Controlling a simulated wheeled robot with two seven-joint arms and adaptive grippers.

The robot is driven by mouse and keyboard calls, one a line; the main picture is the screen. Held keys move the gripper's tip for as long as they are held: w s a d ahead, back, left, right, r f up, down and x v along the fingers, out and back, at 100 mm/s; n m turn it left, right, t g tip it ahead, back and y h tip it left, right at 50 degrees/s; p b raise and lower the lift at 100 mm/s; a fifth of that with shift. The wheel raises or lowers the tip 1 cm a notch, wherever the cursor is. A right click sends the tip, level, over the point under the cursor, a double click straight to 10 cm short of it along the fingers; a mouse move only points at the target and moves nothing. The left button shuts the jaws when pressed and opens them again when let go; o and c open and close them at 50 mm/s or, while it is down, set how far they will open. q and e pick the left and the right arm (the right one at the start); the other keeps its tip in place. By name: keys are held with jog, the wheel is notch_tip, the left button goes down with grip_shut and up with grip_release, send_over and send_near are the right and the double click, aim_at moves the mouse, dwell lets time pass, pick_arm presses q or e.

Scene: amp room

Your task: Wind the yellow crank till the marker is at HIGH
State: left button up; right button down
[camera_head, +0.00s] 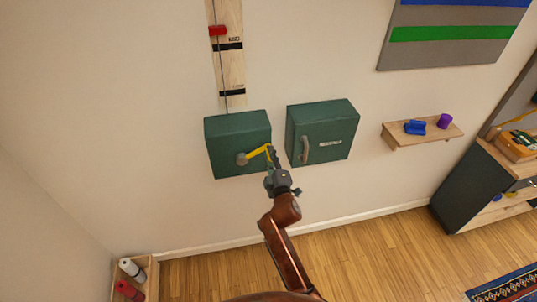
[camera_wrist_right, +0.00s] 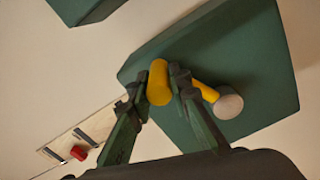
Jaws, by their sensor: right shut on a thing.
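The yellow crank (camera_head: 258,152) is on the front of the left green box (camera_head: 223,131) on the wall. Its arm points right and slightly up from a grey hub (camera_head: 242,159). My right gripper (camera_head: 272,155) is at the crank's outer end. In the right wrist view my right gripper (camera_wrist_right: 166,88) is shut on the crank's yellow handle (camera_wrist_right: 159,82). The red marker (camera_head: 217,31) is on a vertical wooden board (camera_head: 230,70) above the box, above a black band near small lettering. I cannot read the lettering. My left gripper is in neither view.
A second green box (camera_head: 340,120) with a grey handle (camera_head: 305,150) is close to the right. A wall shelf (camera_head: 400,140) holds a blue thing (camera_head: 415,127) and a purple cup (camera_head: 445,121). A wooden crate (camera_head: 152,270) stands lower left. Open wood floor lies below.

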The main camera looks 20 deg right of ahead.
jog(key=shift+d+f, duration=0.25)
jog(key=shift+f, duration=0.35)
jog(key=c, duration=2.2)
grip_release()
jog(key=o, duration=0.4)
jog(key=shift+r, duration=0.2)
jog(key=shift+o, duration=0.2)
jog(key=s+a, duration=0.1)
jog(key=s, duration=1.1)
